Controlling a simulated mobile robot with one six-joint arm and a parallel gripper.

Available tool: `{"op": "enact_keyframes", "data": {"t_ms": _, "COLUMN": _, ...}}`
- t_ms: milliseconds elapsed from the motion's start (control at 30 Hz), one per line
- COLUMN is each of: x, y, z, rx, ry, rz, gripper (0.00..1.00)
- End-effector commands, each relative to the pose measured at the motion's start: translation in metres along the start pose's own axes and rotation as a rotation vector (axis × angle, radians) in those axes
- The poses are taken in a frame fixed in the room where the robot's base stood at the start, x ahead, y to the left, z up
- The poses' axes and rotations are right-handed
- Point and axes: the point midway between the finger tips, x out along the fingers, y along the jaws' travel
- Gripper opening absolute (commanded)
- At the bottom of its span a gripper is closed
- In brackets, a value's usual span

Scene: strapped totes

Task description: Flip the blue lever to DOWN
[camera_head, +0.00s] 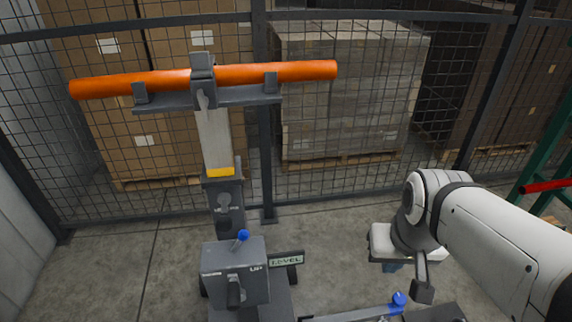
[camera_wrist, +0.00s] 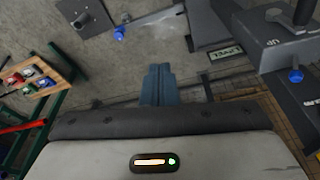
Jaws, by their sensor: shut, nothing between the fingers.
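A blue ball knob (camera_head: 243,235) sits at the top edge of a grey box (camera_head: 215,262) marked "UP" on the stand. In the wrist view, a blue knob (camera_wrist: 296,75) shows by this box (camera_wrist: 265,55), at the upper right. A second blue knob (camera_head: 399,298) is on a low dark bar at the lower right; a blue knob also shows at the upper left of the wrist view (camera_wrist: 119,33). My gripper (camera_head: 392,266) is right of the box and apart from both knobs. Its blue-grey fingers (camera_wrist: 158,70) are shut and empty.
The stand's upright carries an orange bar (camera_head: 300,70). A small lettered sign (camera_head: 287,260) sticks out right of the box. A dark handle (camera_head: 235,291) is on the box front. A wire fence with cartons (camera_head: 345,95) stands behind. Floor is clear left of the stand.

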Motion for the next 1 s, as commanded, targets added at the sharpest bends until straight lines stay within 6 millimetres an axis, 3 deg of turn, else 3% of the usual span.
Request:
{"op": "enact_keyframes", "data": {"t_ms": 267, "x": 0.001, "y": -0.001, "z": 0.0, "rx": 0.006, "ry": -0.004, "rz": -0.003, "gripper": 0.0}}
{"op": "enact_keyframes", "data": {"t_ms": 433, "x": 0.015, "y": -0.001, "z": -0.003, "rx": 0.133, "ry": -0.09, "rz": -0.08, "gripper": 0.0}}
{"op": "enact_keyframes", "data": {"t_ms": 667, "x": 0.056, "y": -0.052, "z": -0.026, "rx": 0.632, "ry": -0.424, "rz": -0.315, "gripper": 0.0}}
{"op": "enact_keyframes", "data": {"t_ms": 800, "x": 0.078, "y": -0.084, "z": -0.054, "rx": 0.959, "ry": -0.665, "rz": -0.446, "gripper": 0.0}}
{"op": "enact_keyframes", "data": {"t_ms": 1000, "x": 0.103, "y": -0.111, "z": -0.098, "rx": 1.311, "ry": -0.948, "rz": -0.579, "gripper": 0.0}}
